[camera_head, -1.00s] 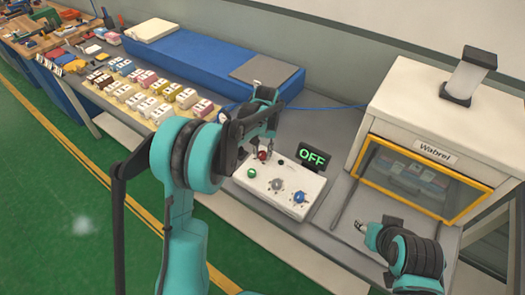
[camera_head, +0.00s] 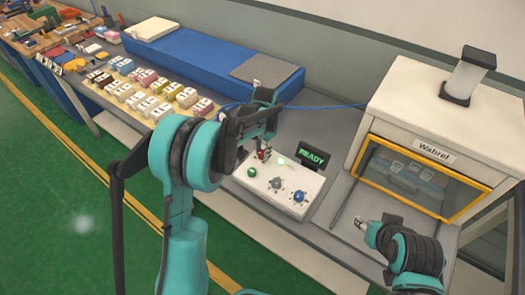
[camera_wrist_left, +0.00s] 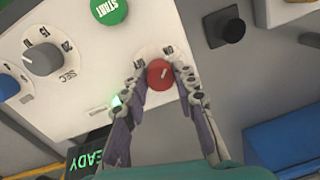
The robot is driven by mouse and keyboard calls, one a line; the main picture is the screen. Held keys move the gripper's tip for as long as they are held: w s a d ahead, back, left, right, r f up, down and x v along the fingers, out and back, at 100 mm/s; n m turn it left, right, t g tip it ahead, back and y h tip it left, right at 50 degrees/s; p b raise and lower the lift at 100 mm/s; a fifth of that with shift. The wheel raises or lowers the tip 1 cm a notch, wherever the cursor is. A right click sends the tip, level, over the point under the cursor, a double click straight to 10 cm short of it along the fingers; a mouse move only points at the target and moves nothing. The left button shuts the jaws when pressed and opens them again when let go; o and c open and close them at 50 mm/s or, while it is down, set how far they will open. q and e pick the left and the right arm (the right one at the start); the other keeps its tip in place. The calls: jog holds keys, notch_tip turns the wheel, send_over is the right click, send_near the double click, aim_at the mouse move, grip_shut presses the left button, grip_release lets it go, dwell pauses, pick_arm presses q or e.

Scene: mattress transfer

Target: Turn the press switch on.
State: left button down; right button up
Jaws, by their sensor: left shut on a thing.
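The white control box (camera_head: 243,180) stands on the grey bench, with a red knob, a green START button, a grey dial and a blue knob on top. My left gripper (camera_head: 264,151) reaches down onto the red knob. In the left wrist view its two fingers (camera_wrist_left: 160,82) are shut on the sides of the red knob (camera_wrist_left: 160,73), whose white mark slants toward the upper right, near the ON label. A small light on the box glows green. The display (camera_head: 312,157) behind the box reads READY. My right gripper (camera_head: 360,222) hangs over the bench at right; its jaws are too small to judge.
A white press machine (camera_head: 420,105) labelled Wabrel, with a yellow-framed window, stands at right. A blue mattress-like block (camera_head: 190,55) lies at the back, with rows of small blocks in front of it. A blue cable runs behind the box.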

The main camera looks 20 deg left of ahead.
dwell(0.4)
pick_arm(q)
jog(key=c, duration=1.2)
grip_release()
jog(key=r, duration=1.2)
jog(key=shift+s+d, duration=0.15)
jog(key=shift+d, duration=0.05)
